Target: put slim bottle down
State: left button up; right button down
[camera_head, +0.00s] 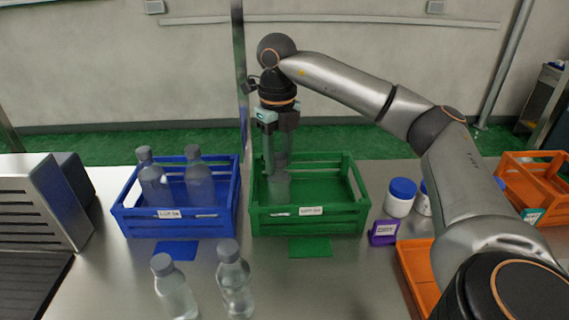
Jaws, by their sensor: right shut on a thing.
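My right gripper (275,155) is shut on a slim clear bottle (278,186) with a grey cap. It points straight down and holds the bottle upright inside the green crate (308,222), in its left part. The slats hide the bottle's base, so I cannot tell whether it touches the crate floor. The rest of the green crate is empty. My left gripper is not in view.
A blue crate (178,225) at left holds two capped bottles. Two more bottles (174,290) (235,282) stand on the table in front. White jars with blue lids (400,198), a purple sign (384,233) and orange crates (530,180) are at right.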

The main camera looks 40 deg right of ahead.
jog(key=shift+f, duration=0.75)
jog(key=shift+w+d, duration=0.25)
jog(key=shift+d, duration=0.1)
jog(key=d, duration=0.1)
jog(key=w+d+f+p, duration=0.1)
jog(key=shift+w+d, duration=0.3)
jog(key=shift+d, duration=0.05)
jog(key=shift+f, duration=0.15)
jog(key=shift+c, duration=2.2)
grip_release()
jog(key=shift+f, duration=0.15)
notch_tip(320, 180, up, 8)
